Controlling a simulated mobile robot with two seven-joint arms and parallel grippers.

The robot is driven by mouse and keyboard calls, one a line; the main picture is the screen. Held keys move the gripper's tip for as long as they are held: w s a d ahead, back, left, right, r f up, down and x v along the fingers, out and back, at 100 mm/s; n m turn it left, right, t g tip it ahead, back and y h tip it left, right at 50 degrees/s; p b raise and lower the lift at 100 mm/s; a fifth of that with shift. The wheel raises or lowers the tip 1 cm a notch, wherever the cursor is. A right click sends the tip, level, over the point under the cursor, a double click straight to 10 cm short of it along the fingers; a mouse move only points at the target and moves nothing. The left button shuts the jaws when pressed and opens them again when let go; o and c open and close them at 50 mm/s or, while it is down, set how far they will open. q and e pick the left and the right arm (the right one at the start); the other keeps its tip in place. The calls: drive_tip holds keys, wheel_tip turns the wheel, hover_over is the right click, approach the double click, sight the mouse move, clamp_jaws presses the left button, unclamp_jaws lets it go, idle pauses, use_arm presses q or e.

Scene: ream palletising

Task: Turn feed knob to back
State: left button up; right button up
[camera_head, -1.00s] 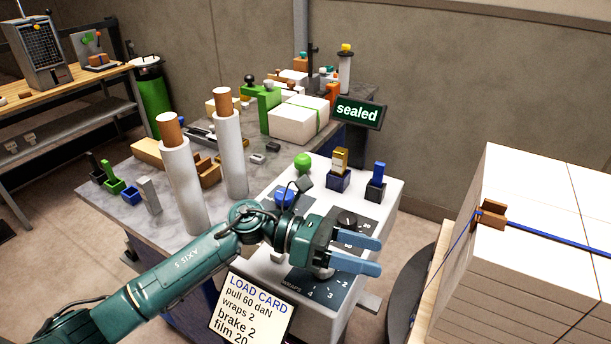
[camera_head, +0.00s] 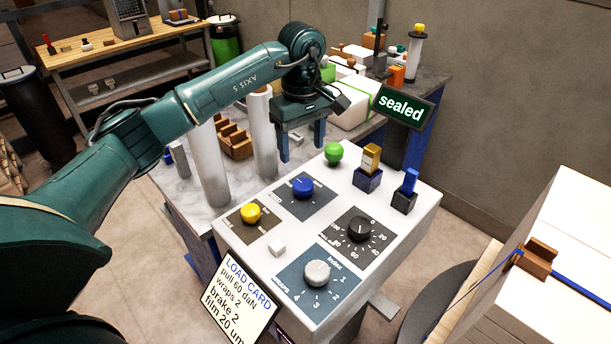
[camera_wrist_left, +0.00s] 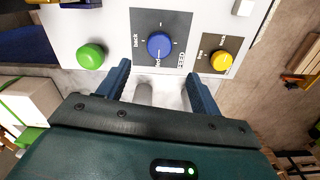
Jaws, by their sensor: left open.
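The feed knob (camera_head: 302,187) is a round blue knob on a dark square plate on the white control box (camera_head: 392,250). In the left wrist view the blue knob (camera_wrist_left: 159,44) has the word FEED beside it and "back" at the plate's left. Its white mark points down in that view, toward a small label that I cannot read surely. My left gripper (camera_head: 300,148) is open and empty, fingers pointing down, above and behind the knob in the head view. In the wrist view its fingertips (camera_wrist_left: 157,72) are apart, below the knob, not touching it. My right gripper is out of view.
Near the feed knob are a yellow knob (camera_head: 250,213), a green ball-shaped button (camera_head: 333,153), a black dial (camera_head: 359,229) and a grey dial (camera_head: 317,272). Tall white film rolls (camera_head: 211,166) stand left of the box. A "sealed" sign (camera_head: 402,108) stands behind it.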

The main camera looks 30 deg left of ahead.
sight(303, 183)
use_arm(q)
wheel_tip(303, 183, down, 10)
drive_tip(key=shift+d+r+p, duration=0.1)
drive_tip(key=shift+p, duration=0.75)
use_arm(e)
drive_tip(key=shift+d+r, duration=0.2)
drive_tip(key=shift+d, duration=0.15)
use_arm(q)
drive_tip(key=shift+c, duration=0.2)
drive_tip(key=c, duration=1)
drive_tip(key=shift+o, duration=0.2)
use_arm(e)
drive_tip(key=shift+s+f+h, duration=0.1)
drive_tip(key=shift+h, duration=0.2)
